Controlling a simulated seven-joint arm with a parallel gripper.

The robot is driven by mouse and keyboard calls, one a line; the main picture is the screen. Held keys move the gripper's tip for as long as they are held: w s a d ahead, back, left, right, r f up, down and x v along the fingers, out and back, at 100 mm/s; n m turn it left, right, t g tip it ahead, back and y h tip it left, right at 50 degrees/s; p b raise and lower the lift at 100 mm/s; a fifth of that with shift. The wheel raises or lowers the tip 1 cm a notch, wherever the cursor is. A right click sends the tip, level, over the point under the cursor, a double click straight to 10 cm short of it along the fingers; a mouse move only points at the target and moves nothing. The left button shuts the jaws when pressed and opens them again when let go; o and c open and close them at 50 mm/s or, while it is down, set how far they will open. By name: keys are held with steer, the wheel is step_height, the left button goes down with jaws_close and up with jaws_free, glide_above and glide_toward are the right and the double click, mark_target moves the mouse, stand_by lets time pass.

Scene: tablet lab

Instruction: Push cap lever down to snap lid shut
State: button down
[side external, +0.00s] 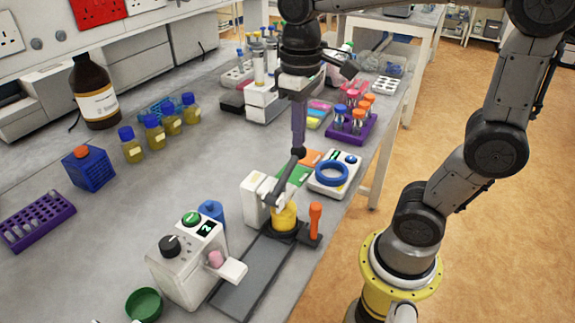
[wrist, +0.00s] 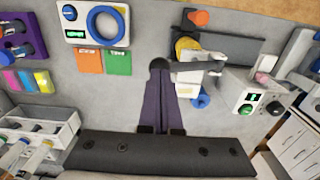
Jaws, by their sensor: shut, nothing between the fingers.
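The cap lever (side external: 284,178) is a dark grey bar with a black ball knob, tilted up from a white press block (side external: 256,196). A yellow cylinder (side external: 285,217) stands beneath its lower end on a dark base. My gripper (side external: 298,147) points down with purple fingers shut and empty. Its tips are at the knob; I cannot tell whether they touch. In the wrist view the fingertips (wrist: 160,73) meet the black knob (wrist: 159,64), and the yellow cylinder (wrist: 186,46) is partly hidden by the press parts. The lid is not clearly visible.
An orange-handled piece (side external: 315,220) stands right of the cylinder. A scale with a blue ring (side external: 332,174) is behind it. A white dial machine (side external: 187,262) stands front left. Yellow bottles (side external: 154,132) and a purple tube rack (side external: 352,128) are farther back.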

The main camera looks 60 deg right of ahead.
steer(key=shift+f, duration=0.15)
steer(key=shift+d+f, duration=0.1)
steer(key=shift+f, duration=0.25)
steer(key=shift+d+f, duration=0.1)
steer(key=shift+f, duration=0.4)
stand_by(0.8)
steer(key=shift+r, duration=0.15)
steer(key=shift+a+r, duration=0.25)
steer(key=shift+r, duration=0.8)
steer(key=shift+r, duration=0.2)
steer(key=shift+r, duration=0.1)
